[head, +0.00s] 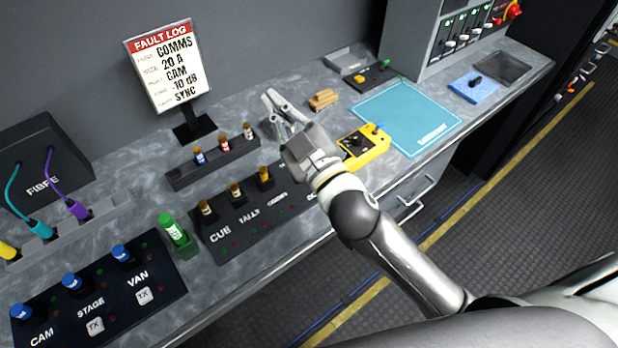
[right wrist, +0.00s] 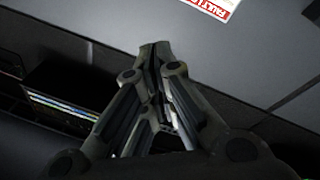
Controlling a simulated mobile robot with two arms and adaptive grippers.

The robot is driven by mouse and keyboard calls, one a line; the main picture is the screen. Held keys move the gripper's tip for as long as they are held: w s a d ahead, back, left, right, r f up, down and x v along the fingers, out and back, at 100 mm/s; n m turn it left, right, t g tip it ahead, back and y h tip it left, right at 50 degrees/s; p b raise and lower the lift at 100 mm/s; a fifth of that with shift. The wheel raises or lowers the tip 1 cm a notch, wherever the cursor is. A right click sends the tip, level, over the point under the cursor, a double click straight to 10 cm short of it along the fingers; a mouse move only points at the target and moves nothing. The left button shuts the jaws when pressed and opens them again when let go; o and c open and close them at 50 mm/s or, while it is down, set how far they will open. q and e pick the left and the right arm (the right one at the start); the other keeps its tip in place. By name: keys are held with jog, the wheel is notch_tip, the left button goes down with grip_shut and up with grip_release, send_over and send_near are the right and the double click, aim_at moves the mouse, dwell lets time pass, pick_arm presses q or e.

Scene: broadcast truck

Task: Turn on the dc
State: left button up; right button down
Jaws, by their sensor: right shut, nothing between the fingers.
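No label that clearly reads DC shows. A grey cabinet panel (head: 462,35) at the top right of the head view has several switches with white levers and small green lights; its lettering is too small to read. A black panel (head: 228,232) on the bench is marked CUE, TALLY and COMMS; a further label at its right end is partly hidden by my right arm. My right gripper (head: 270,101) is shut and empty, raised over the bench near the back wall. Its closed fingertips (right wrist: 158,50) also show in the right wrist view. My left gripper is out of view.
A FAULT LOG sign (head: 165,65) stands at the back. A yellow tester (head: 372,146) with a dark knob, a teal mat (head: 405,115) and a blue pad (head: 473,88) lie right of my arm. A red knob (head: 512,10) is on the cabinet. A VAN panel (head: 170,272) is front left.

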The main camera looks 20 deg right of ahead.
jog(key=s+a+r+n+g+y, duration=0.3)
jog(key=a+r+n+g+y, duration=0.1)
jog(key=a+n+y, duration=0.4)
jog(key=s+a+r+n+g+y, duration=0.35)
jog(key=a+n+y, duration=0.3)
jog(key=n, duration=0.25)
jog(key=s+a+f+n+g+h, duration=0.35)
jog(key=s+f+n+g, duration=0.25)
jog(key=f+n+g, duration=0.5)
jog(key=w+d+f+n+g+h, duration=0.3)
jog(key=d+f+n+h, duration=0.1)
jog(key=d+f+h, duration=0.4)
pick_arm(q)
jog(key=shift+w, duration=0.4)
pick_arm(e)
jog(key=w+d+f+t+h, duration=0.1)
jog(key=w+d+h, duration=0.2)
jog(key=d, duration=0.5)
jog(key=w+d+f+m+t+h, duration=0.1)
jog(key=w+d+f+h, duration=0.1)
jog(key=d+h, duration=0.3)
jog(key=w+d, duration=0.1)
jog(key=d, duration=0.2)
jog(key=shift+w+d+f+m, duration=0.15)
jog(key=shift+d+m, duration=0.15)
jog(key=shift+d, duration=0.05)
